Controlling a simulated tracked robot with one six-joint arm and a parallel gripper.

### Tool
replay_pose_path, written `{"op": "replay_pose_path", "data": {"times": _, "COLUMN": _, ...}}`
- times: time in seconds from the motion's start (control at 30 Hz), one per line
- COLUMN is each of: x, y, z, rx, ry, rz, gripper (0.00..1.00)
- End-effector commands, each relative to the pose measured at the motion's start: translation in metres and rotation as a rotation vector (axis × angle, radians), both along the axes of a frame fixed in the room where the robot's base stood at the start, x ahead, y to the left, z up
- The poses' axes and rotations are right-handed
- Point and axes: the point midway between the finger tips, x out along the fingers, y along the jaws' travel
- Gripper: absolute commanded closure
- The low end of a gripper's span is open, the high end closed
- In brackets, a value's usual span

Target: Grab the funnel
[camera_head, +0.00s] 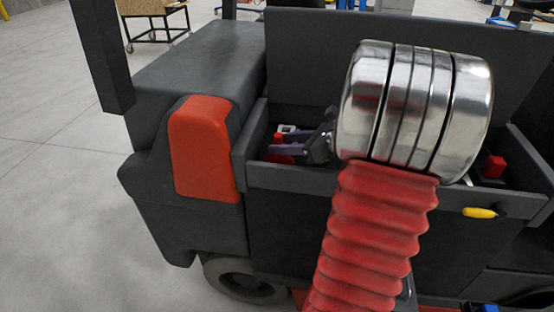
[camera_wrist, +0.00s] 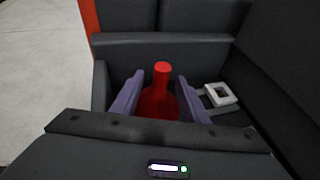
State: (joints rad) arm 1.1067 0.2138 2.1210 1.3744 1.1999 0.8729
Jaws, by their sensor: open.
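The red funnel (camera_wrist: 161,98) stands spout up inside a dark bin compartment, in the middle of the wrist view. Its narrow spout points up and its wider body sits lower. My gripper (camera_wrist: 160,78) is open, with one purple finger on each side of the funnel and gaps showing between. The lower part of the funnel is hidden by my gripper's dark body. In the head view my gripper (camera_head: 280,150) reaches into the bin, and a small red part of the funnel (camera_head: 279,138) shows by the fingers. My arm hides much of the bin there.
A white square frame-like part (camera_wrist: 221,94) lies in the compartment right of the funnel. Dark bin walls (camera_wrist: 165,38) stand close around. In the head view, a red item (camera_head: 494,166) and a yellow-handled tool (camera_head: 480,213) are at the right.

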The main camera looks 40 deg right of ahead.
Motion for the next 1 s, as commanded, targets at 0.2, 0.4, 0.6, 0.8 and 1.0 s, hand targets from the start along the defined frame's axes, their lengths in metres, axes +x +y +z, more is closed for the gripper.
{"op": "replay_pose_path", "data": {"times": 0.2, "x": 0.018, "y": 0.006, "z": -0.008, "rx": 0.000, "ry": 0.000, "rz": 0.001, "gripper": 0.59}}
{"op": "replay_pose_path", "data": {"times": 0.4, "x": 0.018, "y": 0.006, "z": -0.008, "rx": 0.000, "ry": 0.001, "rz": 0.000, "gripper": 0.59}}
{"op": "replay_pose_path", "data": {"times": 0.6, "x": 0.018, "y": 0.006, "z": -0.008, "rx": 0.000, "ry": 0.001, "rz": 0.000, "gripper": 0.59}}
{"op": "replay_pose_path", "data": {"times": 0.8, "x": 0.018, "y": 0.006, "z": -0.008, "rx": 0.000, "ry": 0.001, "rz": 0.000, "gripper": 0.63}}
{"op": "replay_pose_path", "data": {"times": 1.0, "x": 0.018, "y": 0.006, "z": -0.008, "rx": 0.000, "ry": 0.001, "rz": 0.000, "gripper": 0.77}}
